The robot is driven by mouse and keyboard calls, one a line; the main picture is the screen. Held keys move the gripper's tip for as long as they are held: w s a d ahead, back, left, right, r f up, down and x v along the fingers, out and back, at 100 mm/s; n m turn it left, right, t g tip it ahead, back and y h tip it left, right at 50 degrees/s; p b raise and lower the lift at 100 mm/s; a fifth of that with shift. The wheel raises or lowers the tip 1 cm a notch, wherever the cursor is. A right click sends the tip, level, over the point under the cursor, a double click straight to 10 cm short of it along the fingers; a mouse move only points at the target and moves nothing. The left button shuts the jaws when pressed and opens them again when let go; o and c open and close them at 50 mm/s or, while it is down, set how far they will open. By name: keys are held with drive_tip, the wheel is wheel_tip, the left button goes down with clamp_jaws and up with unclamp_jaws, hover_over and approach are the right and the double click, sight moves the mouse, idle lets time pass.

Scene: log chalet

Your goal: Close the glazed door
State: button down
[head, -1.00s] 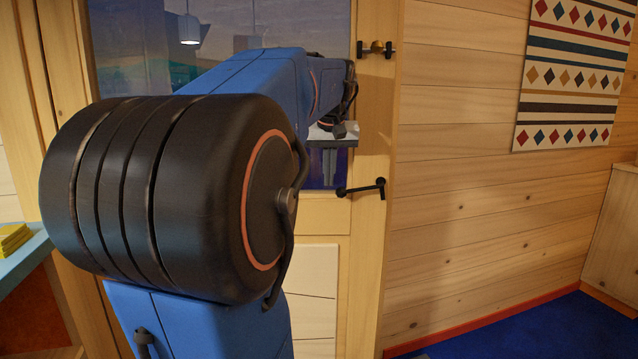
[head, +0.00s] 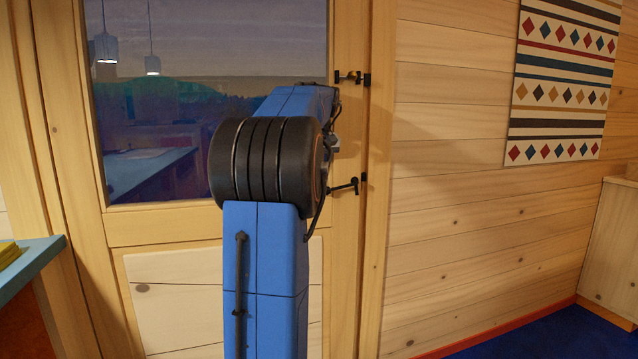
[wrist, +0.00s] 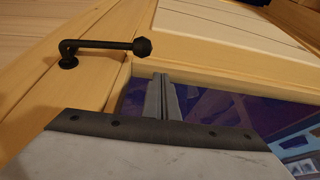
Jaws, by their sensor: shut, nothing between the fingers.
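The glazed door (head: 160,285) stands in front of me, a wooden frame with a dark glass pane (head: 150,100) above a pale panel. Its right edge looks flush with or very close to the jamb; I cannot tell whether a small gap is left. A black lever handle (head: 343,186) sits on the right stile and also shows in the wrist view (wrist: 105,45). My gripper (wrist: 163,82) is shut and empty, its fingers in front of the pane's edge beside the handle. Contact cannot be told. In the head view my arm hides the gripper.
A black fitting (head: 352,77) sits high on the door's right edge. A blue-topped counter (head: 30,262) stands at the left. A log wall (head: 450,220) with a patterned hanging (head: 560,85) is at the right. Blue floor (head: 560,340) shows at the lower right.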

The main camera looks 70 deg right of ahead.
drive_tip(key=shift+n, duration=0.4)
drive_tip(key=shift+w+d+f, duration=0.1)
drive_tip(key=shift+w+d, duration=0.75)
drive_tip(key=shift+d, duration=0.15)
drive_tip(key=shift+w+d, duration=0.8)
drive_tip(key=shift+d, duration=0.2)
drive_tip(key=shift+a, duration=0.15)
